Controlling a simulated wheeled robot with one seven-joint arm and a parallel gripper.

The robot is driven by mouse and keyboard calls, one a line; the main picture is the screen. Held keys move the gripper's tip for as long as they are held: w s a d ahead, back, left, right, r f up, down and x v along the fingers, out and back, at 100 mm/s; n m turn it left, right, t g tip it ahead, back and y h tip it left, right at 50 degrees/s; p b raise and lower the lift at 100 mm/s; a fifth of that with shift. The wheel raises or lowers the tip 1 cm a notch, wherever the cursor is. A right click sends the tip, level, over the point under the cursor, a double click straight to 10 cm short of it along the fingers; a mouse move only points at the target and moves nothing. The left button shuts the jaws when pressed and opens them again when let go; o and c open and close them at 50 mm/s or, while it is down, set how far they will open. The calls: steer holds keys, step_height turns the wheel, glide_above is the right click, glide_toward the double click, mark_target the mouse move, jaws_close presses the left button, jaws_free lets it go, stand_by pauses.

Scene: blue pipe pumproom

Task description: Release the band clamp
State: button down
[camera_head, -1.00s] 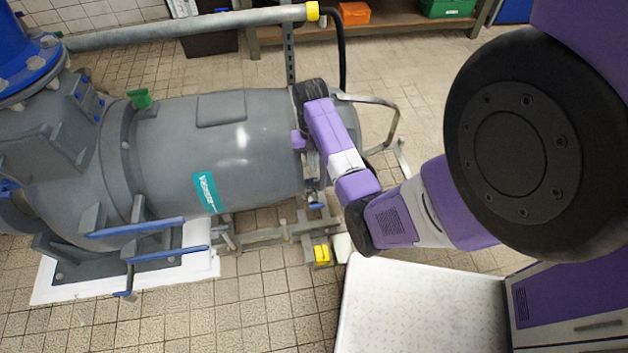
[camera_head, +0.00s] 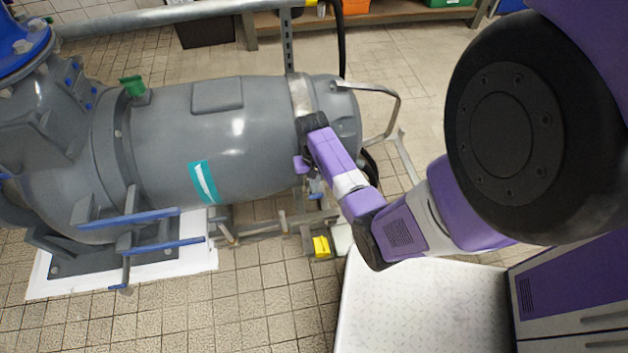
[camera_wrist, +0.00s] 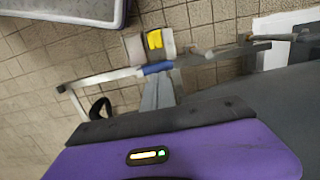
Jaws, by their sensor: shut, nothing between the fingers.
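The band clamp (camera_head: 300,95) is a bright metal strap around the right end of the grey pump cylinder. Its lower part is hidden behind my arm. A small blue-gripped lever (camera_head: 316,190) shows below my wrist, and a blue grip (camera_wrist: 157,68) also shows in the wrist view, just beyond my fingertips. My gripper (camera_wrist: 160,82) is shut and empty, its grey fingers side by side. Whether they touch the blue grip I cannot tell. In the head view my wrist is beside the strap, and my fingers are mostly hidden.
The grey pump cylinder (camera_head: 240,130) fills the middle left. A bent metal bar (camera_head: 390,105) sticks out at its right end. Below are a pipe frame (camera_head: 275,228) and a yellow block (camera_head: 321,247). Tiled floor (camera_head: 250,300) lies open in front.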

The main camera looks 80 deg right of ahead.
steer(key=shift+s+a, duration=0.1)
steer(key=shift+a, duration=0.05)
steer(key=shift+s+a+f+t+h+p, duration=0.1)
steer(key=shift+s+a+t+h+p, duration=0.1)
steer(key=shift+a+h+p, duration=0.45)
steer(key=shift+s+a+f+t+h+p, duration=0.1)
steer(key=shift+s+a+t+h+p, duration=0.1)
steer(key=shift+a+h+p, duration=0.4)
steer(key=shift+s+a+f+t+h+b, duration=0.25)
steer(key=shift+s+a+f+t+h, duration=0.1)
steer(key=shift+a+f+h, duration=0.35)
steer(key=shift+s+a+f+t+h+b, duration=0.25)
steer(key=shift+a+f+h, duration=0.25)
steer(key=shift+f+h, duration=0.3)
steer(key=shift+s+a+f+t+h+b, duration=0.3)
steer(key=shift+a+f+t+h, duration=0.1)
steer(key=shift+a+f+h, duration=0.3)
steer(key=d+r+p+v, duration=0.1)
steer(key=p+v, duration=0.5)
steer(key=v, duration=0.7)
steer(key=shift+w+d, duration=0.3)
steer(key=shift+w, duration=0.05)
